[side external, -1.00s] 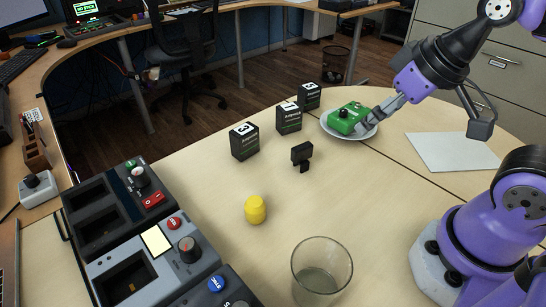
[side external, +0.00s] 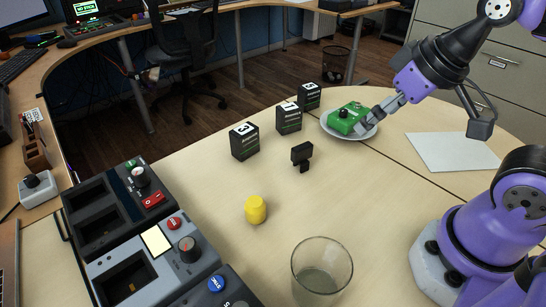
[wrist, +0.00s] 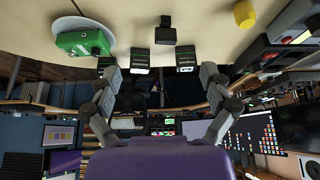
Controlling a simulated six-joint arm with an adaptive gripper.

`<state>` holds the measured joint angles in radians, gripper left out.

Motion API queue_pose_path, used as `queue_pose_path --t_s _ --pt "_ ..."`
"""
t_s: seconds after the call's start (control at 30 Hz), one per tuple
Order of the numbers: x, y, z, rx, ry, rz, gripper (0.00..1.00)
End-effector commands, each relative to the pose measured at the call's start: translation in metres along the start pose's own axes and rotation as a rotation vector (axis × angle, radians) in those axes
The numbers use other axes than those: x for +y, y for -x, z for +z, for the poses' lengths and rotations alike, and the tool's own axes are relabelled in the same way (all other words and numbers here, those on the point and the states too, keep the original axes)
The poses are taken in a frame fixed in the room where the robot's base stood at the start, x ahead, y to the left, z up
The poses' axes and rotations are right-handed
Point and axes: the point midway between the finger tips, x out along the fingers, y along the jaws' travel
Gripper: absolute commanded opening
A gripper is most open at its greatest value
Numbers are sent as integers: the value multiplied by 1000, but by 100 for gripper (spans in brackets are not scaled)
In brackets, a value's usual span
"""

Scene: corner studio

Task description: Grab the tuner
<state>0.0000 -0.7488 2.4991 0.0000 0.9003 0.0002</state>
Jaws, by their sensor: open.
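The tuner (side external: 302,156) looks like a small black clip-on piece with a square head. It stands on the light wood table near the middle of the side view. It also shows at the top centre of the wrist view (wrist: 165,32). My gripper (side external: 372,122) is beside the green pedal, right of and behind the tuner in the side view. In the wrist view my gripper (wrist: 162,82) has its two fingers spread wide, with nothing between them. The tuner is apart from the fingers.
A green pedal (side external: 347,117) sits on a white plate (side external: 366,136). Several black numbered boxes (side external: 245,141) stand behind the tuner. A yellow piece (side external: 255,209) and a clear glass (side external: 322,272) stand nearer. Grey and black consoles (side external: 145,262) lie at left. White paper (side external: 452,152) lies at right.

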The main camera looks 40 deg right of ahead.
Motion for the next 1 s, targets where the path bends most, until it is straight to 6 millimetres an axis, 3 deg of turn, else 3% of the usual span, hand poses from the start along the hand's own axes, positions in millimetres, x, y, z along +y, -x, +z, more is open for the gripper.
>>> queue_pose_path --t_s 0.13,0.27,0.4,0.6,0.8,1.0 --pt "-1 -2 -10 -40 -12 -2 93" --pt "-4 -13 -33 -136 -43 -2 93" --pt "-8 -40 -63 -266 -90 5 93" --pt "-15 -89 -86 -418 -142 27 93" --pt "-18 -116 -91 -486 -168 41 93" --pt "-18 -143 -78 -495 -170 44 93"
